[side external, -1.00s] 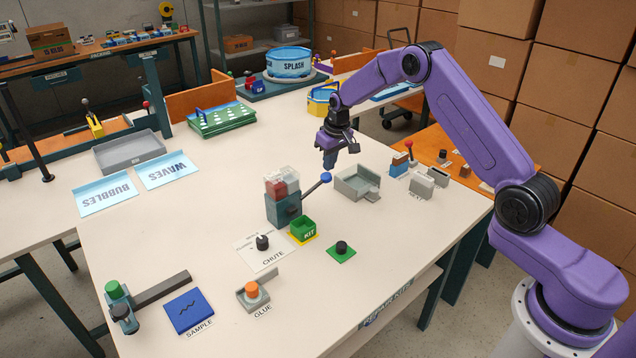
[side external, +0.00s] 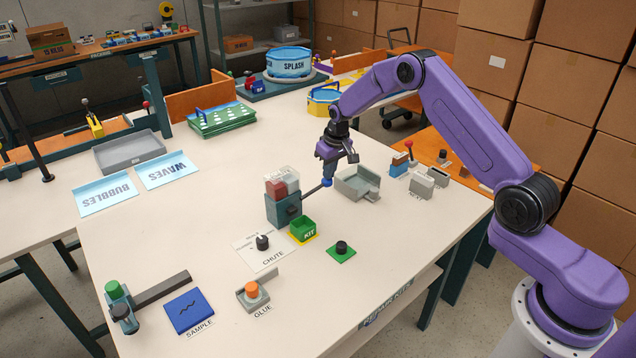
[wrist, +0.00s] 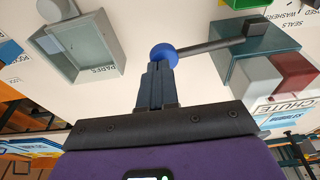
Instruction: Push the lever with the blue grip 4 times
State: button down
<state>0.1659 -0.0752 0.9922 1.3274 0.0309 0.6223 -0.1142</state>
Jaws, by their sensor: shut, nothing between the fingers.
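The lever's blue grip (side external: 327,182) is a ball at the end of a dark rod (side external: 312,190). The rod comes out of the dark teal dispenser (side external: 284,210), which has a clear top holding red and grey contents. My gripper (side external: 328,172) is shut and empty, pointing down right at the blue grip, with its fingertips appearing to touch it. In the wrist view the blue grip (wrist: 164,56) sits at the tips of my closed fingers (wrist: 157,78). The green KIT bin (side external: 303,229) stands in front of the dispenser, and its inside looks empty.
A grey PARES tray (side external: 357,183) stands just right of the lever. A black knob on a CHUTE card (side external: 262,242) and a black button on a green plate (side external: 342,248) are in front.

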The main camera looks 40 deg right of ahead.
jog(key=shift+f, duration=1.95)
jog(key=shift+r, duration=4.15)
